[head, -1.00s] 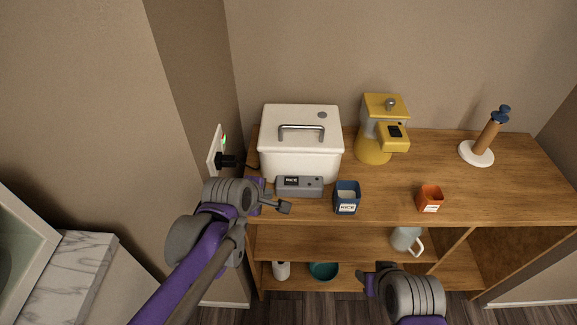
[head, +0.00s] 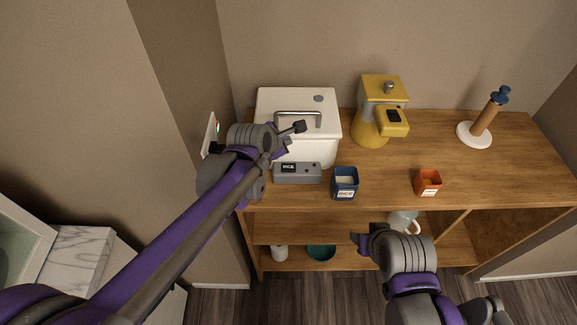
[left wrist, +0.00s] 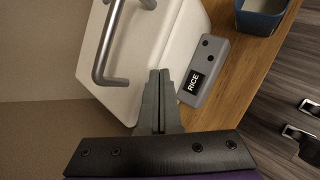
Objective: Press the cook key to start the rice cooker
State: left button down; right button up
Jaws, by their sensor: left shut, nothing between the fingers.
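The white rice cooker (head: 330,140) stands on the wooden cabinet top, its lid closed under a grey bar handle. Its grey front panel (head: 297,173) carries a black RICE display; in the left wrist view the panel (left wrist: 217,50) also shows two small dark round keys. I cannot read which is the cook key. My left gripper (head: 298,128) is shut and empty, over the cooker's front part, beyond the panel. In the left wrist view its fingertips (left wrist: 159,73) lie against the white body, left of the panel; contact is unclear. My right gripper (head: 361,243) is low before the cabinet, its fingers unclear.
A blue RICE container (head: 345,184) stands right of the panel. Further right are an orange cup (head: 427,182), a yellow appliance (head: 372,130) and a paper-towel-like stand (head: 474,134). A wall outlet (head: 211,132) is left of the cooker. The cabinet top's right middle is clear.

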pick_arm(q)
jog(key=b, duration=0.3)
send_over(290, 163)
jog(key=s+a, duration=0.1)
jog(key=s, duration=0.2)
jog(key=f, duration=0.7)
jog(key=shift+w+a+f, duration=0.1)
jog(key=shift+w+f, duration=0.1)
jog(key=shift+f, duration=0.15)
jog(key=shift+f+b, duration=0.4)
jog(key=shift+b, duration=0.1)
jog(key=shift+w, duration=0.1)
pick_arm(e)
jog(key=s+f, duration=0.3)
jog(key=f, duration=0.3)
jog(key=shift+g, duration=0.3)
jog(key=shift+w, duration=0.1)
pick_arm(q)
jog(key=shift+f, duration=0.15)
pick_arm(e)
jog(key=shift+f, duration=0.15)
pick_arm(q)
jog(key=shift+f, duration=0.25)
pick_arm(e)
jog(key=shift+s+f, duration=0.25)
jog(key=shift+f, duration=0.05)
